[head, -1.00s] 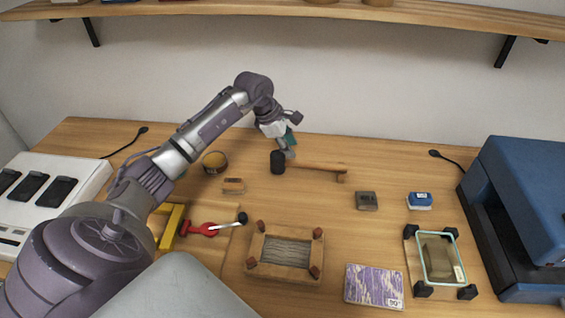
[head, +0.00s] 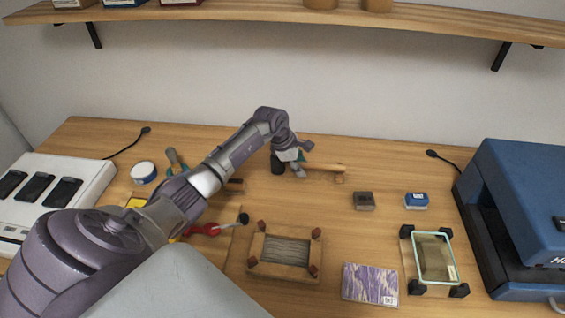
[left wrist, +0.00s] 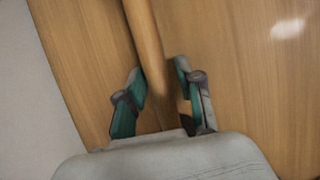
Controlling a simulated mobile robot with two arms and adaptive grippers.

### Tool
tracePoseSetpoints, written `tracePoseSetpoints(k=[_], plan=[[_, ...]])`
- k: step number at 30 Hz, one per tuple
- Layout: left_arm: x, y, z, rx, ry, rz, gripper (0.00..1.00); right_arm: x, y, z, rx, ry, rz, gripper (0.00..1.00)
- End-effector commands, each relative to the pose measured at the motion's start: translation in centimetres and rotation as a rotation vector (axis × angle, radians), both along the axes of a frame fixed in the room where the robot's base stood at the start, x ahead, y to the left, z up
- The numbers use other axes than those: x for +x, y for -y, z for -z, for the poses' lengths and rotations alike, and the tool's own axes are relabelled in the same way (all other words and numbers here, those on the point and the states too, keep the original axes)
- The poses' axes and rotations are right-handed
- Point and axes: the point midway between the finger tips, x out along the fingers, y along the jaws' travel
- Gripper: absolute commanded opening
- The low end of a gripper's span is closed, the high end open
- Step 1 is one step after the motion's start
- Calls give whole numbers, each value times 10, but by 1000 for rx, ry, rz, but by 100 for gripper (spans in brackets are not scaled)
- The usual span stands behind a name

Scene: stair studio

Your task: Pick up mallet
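The mallet lies on the wooden table in the head view, with a dark cylindrical head (head: 277,165) at left and a light wooden handle (head: 328,167) running right. My left gripper (head: 301,170) is low over the handle, just right of the head, and hides part of it. In the left wrist view the handle (left wrist: 146,35) passes between the two teal-padded fingers of my left gripper (left wrist: 159,76). The fingers are apart, with gaps beside the handle. The mallet head is not seen there. My right gripper is not in view.
A small dark block (head: 364,201) and a blue-and-white item (head: 416,201) lie to the right. A wooden frame (head: 285,253) and a purple patterned block (head: 370,284) are in front. A blue machine (head: 515,210) stands at far right. A wall shelf (head: 420,22) hangs above.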

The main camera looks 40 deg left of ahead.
Motion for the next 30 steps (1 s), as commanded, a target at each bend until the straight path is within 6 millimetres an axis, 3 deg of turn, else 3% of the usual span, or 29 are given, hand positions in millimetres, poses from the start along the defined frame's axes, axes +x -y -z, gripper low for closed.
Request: tracePoseSetpoints(k=[1, 7, 20, 28, 30], plan=[[0, 0, 0, 0, 0, 0, 31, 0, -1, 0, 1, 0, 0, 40], [0, 0, 0, 0, 0, 0, 0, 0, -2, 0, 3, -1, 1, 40], [1, -1, -5, 0, 4, -1, 0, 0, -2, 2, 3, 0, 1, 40], [1, -2, -40, 4, 8, 2, 0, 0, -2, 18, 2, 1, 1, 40], [-2, 14, -49, 3, 7, 6, 0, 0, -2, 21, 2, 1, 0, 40]])
